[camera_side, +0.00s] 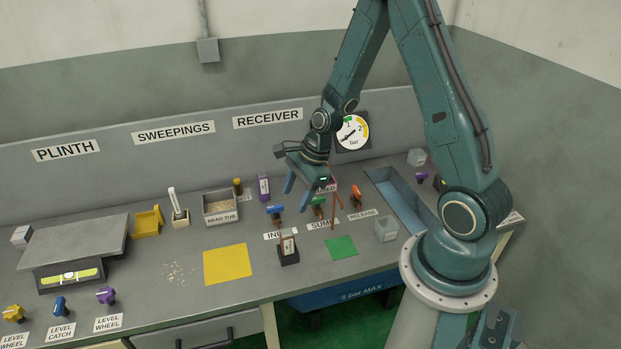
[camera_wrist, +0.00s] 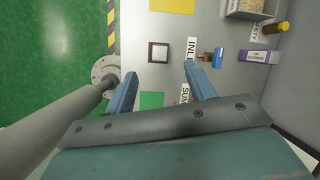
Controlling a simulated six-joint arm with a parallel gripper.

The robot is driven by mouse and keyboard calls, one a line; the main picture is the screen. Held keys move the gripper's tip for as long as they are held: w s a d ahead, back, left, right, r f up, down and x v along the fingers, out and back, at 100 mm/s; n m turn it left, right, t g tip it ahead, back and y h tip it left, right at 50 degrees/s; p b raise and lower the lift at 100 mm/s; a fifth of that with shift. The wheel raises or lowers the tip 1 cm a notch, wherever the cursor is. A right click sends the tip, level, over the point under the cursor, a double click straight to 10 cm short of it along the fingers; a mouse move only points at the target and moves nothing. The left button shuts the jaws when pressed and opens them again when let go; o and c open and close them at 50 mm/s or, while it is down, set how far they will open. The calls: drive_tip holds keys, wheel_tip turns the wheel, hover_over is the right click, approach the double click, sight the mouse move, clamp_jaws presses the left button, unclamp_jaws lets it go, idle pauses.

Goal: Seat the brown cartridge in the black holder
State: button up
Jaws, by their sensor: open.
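The black holder (camera_side: 289,260) stands on the bench, left of the green square. An upright brown piece with a pale face, apparently the brown cartridge (camera_side: 288,244), stands in it. How deep it sits cannot be told. In the wrist view the cartridge and holder show from above as a small dark-rimmed square (camera_wrist: 158,52), just beyond the gap between my fingers. My gripper (camera_side: 297,192) is open and empty, high above the bench. Its two blue fingers are spread wide in the wrist view (camera_wrist: 160,72), apart from the cartridge.
A yellow square (camera_side: 227,264) and a green square (camera_side: 341,246) lie flat beside the holder. Behind are a blue-capped valve (camera_side: 275,210), a purple box (camera_side: 263,188), an amber cylinder (camera_side: 238,186) and a bead tub (camera_side: 220,208). A clear box (camera_side: 386,229) stands right.

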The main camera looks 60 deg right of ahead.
drive_tip(key=s+a+r+n+h, duration=0.1)
drive_tip(key=s+a+r+n, duration=0.2)
drive_tip(key=r+n, duration=0.4)
drive_tip(key=s+a+r+n+h, duration=0.15)
drive_tip(key=r+n, duration=0.35)
drive_tip(key=r, duration=0.5)
drive_tip(key=s+a+r+n+t, duration=0.1)
drive_tip(key=s+a+r+n, duration=0.1)
drive_tip(key=s+r+n, duration=0.2)
drive_tip(key=s+a+r+n+t, duration=0.1)
drive_tip(key=s+r+n, duration=0.4)
drive_tip(key=s, duration=0.5)
drive_tip(key=shift+a+r+n, duration=0.15)
drive_tip(key=shift+a+n, duration=0.2)
drive_tip(key=shift+n, duration=0.85)
